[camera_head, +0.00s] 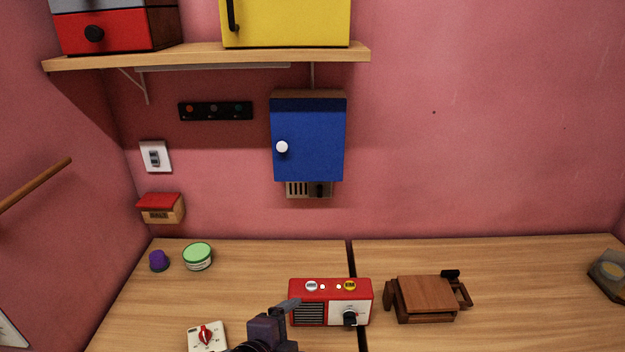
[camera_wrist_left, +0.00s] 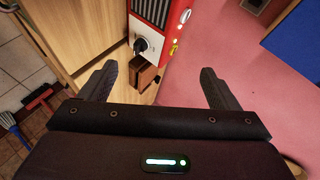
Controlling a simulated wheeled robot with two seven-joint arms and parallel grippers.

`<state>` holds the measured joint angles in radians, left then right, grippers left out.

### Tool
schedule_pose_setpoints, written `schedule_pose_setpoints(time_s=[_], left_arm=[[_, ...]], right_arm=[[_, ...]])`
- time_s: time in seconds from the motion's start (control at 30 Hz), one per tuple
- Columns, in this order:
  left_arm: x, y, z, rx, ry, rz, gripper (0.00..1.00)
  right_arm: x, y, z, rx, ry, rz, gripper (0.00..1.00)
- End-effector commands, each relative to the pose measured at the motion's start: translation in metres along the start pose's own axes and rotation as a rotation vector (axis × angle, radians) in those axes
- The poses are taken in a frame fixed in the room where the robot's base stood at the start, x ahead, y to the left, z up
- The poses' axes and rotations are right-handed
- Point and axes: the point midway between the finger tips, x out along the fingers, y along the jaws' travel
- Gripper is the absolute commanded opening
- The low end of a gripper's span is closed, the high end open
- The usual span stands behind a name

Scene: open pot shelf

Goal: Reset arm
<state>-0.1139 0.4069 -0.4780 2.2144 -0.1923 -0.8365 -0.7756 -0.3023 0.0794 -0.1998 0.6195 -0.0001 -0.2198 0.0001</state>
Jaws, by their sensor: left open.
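My left gripper (camera_head: 290,312) comes in at the bottom centre of the head view, in front of the red and white radio (camera_head: 308,315). In the left wrist view its two dark fingers (camera_wrist_left: 158,85) are spread wide apart with nothing between them. The radio (camera_wrist_left: 150,30) also shows in the wrist view, beyond the fingertips and apart from them. My right gripper is in neither view.
A wooden shelf (camera_head: 200,57) holds a yellow cabinet (camera_head: 290,22) and a red drawer box (camera_head: 105,34). A blue cabinet (camera_head: 308,140) hangs below. The counter bears a brown wooden object (camera_head: 425,297), a white dial timer (camera_head: 207,338), a green tin (camera_head: 197,257) and a purple item (camera_head: 159,261).

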Motion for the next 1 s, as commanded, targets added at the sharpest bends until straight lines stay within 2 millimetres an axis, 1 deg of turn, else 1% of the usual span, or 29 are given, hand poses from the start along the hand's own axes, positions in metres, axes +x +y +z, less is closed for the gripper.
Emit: schedule_pose_setpoints(time_s=[0.03, 0.1, 0.2, 0.3, 0.4, 0.6, 0.63, 0.7, 0.77, 0.87, 0.97, 1.0], left_arm=[[-0.013, 0.011, 0.018, -0.195, -0.086, 0.044, 0.84], [-0.03, 0.026, 0.042, -0.431, -0.206, 0.092, 0.84], [-0.055, 0.05, 0.069, -0.704, -0.357, 0.141, 0.84], [-0.079, 0.071, 0.089, -0.92, -0.489, 0.174, 0.84], [-0.102, 0.091, 0.102, -1.097, -0.606, 0.197, 0.84], [-0.147, 0.127, 0.119, -1.396, -0.831, 0.223, 0.84], [-0.144, 0.134, 0.122, -1.41, -0.845, 0.226, 0.84], [-0.126, 0.149, 0.13, -1.398, -0.843, 0.233, 0.84], [-0.114, 0.161, 0.137, -1.395, -0.845, 0.237, 0.84], [-0.094, 0.184, 0.147, -1.393, -0.85, 0.246, 0.84], [-0.073, 0.212, 0.159, -1.391, -0.858, 0.257, 0.84], [-0.065, 0.225, 0.164, -1.39, -0.86, 0.262, 0.84]], right_arm=[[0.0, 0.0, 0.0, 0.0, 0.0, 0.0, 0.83], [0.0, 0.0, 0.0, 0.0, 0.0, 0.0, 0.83], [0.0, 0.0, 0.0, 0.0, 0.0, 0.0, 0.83], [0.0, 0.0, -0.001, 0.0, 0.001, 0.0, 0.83], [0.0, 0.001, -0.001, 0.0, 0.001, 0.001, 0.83], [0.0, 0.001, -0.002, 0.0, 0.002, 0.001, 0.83], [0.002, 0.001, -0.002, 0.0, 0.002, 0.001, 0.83], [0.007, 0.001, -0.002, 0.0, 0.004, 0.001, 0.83], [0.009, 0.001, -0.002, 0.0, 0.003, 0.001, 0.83], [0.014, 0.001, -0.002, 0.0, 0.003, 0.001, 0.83], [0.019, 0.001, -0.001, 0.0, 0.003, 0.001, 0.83], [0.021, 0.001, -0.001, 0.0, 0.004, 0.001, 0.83]])
